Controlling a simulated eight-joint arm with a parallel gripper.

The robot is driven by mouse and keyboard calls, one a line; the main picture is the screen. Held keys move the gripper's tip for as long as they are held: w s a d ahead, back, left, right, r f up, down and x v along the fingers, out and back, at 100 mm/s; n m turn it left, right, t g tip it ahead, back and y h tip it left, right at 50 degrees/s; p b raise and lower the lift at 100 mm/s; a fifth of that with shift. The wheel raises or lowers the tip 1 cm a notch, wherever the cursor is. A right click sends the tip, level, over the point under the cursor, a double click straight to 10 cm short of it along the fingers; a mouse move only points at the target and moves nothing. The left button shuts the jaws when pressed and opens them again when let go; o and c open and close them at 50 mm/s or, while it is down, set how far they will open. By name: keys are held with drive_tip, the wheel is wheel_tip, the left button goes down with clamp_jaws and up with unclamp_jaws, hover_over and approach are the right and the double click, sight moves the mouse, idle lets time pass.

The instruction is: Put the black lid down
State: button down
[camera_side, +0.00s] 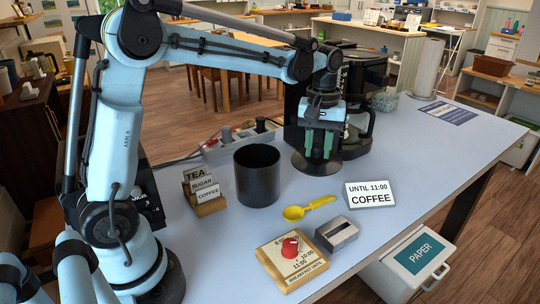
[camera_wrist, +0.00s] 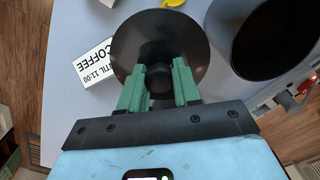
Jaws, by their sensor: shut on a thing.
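The black lid (camera_side: 302,167) is a round dark disc with a knob. It is level, at or just above the blue-grey table, right of the open black canister (camera_side: 257,180); I cannot tell whether it touches the table. My gripper (camera_side: 318,150) points down and is shut on its knob. In the wrist view, the green fingers of my gripper (camera_wrist: 158,88) close on the knob, and the lid (camera_wrist: 160,35) spreads beyond them. The canister (camera_wrist: 278,40) shows to its right there, apart from the lid.
A coffee machine (camera_side: 373,75) stands close behind the lid. A coffee sign (camera_side: 370,195), yellow scoop (camera_side: 309,208), grey metal block (camera_side: 336,234) and red-knob dial (camera_side: 290,262) are nearer the front. A card holder (camera_side: 205,192) and power strip (camera_side: 235,145) are left.

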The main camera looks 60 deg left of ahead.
drive_tip(key=shift+w+d+f, duration=0.3)
drive_tip(key=shift+d+f, duration=0.05)
drive_tip(key=w+a+f, duration=0.1)
drive_tip(key=a+f, duration=0.1)
drive_tip(key=a, duration=0.1)
drive_tip(key=w+a+f, duration=0.1)
drive_tip(key=a+f, duration=0.1)
drive_tip(key=a, duration=0.2)
drive_tip(key=w+a+f, duration=0.1)
drive_tip(key=a+f, duration=0.2)
drive_tip(key=shift+a, duration=0.4)
drive_tip(key=shift+f, duration=2.05)
drive_tip(key=shift+f, duration=0.15)
drive_tip(key=c, duration=0.8)
unclamp_jaws()
